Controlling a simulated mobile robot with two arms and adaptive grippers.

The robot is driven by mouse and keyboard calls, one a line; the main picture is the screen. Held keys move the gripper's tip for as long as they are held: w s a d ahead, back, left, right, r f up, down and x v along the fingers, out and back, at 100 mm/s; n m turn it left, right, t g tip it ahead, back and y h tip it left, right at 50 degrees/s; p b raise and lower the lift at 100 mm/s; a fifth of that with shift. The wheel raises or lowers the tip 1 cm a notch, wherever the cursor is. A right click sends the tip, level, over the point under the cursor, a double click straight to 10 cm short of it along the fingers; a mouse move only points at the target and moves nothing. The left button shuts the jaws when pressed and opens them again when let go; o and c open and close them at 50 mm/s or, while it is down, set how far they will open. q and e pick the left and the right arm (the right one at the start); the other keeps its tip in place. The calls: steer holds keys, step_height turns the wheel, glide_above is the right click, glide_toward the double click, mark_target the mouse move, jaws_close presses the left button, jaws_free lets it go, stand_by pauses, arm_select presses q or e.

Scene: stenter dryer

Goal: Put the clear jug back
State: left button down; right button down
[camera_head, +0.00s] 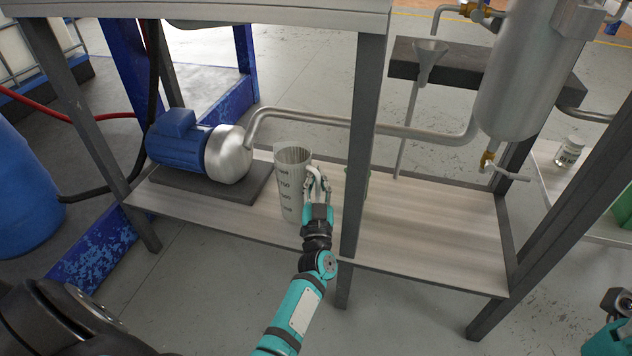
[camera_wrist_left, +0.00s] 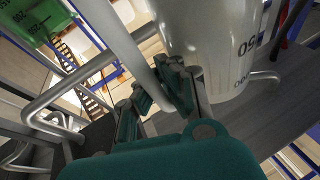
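The clear jug (camera_head: 289,184) is a tall, pale, translucent measuring jug with dark volume marks. It stands upright at the front of the lower shelf (camera_head: 425,225), just right of the blue pump. My left gripper (camera_head: 318,184) is at the jug's right side, at its handle. In the left wrist view the jug (camera_wrist_left: 212,45) fills the upper middle, and the fingers of my left gripper (camera_wrist_left: 158,92) are closed around the pale handle strip. Whether the jug's base touches the shelf is hard to tell.
A blue motor pump (camera_head: 185,148) sits on a dark plate left of the jug. A grey frame post (camera_head: 362,140) rises close to the right of my gripper. A pipe (camera_head: 340,121) runs behind the jug. The shelf's right part is clear. A small clear jar (camera_head: 570,151) stands far right.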

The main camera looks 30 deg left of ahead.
arm_select(q)
steer(key=shift+r, duration=0.1)
steer(key=shift+f, duration=0.2)
steer(key=c, duration=1.5)
jaws_free()
steer(key=shift+r, duration=0.1)
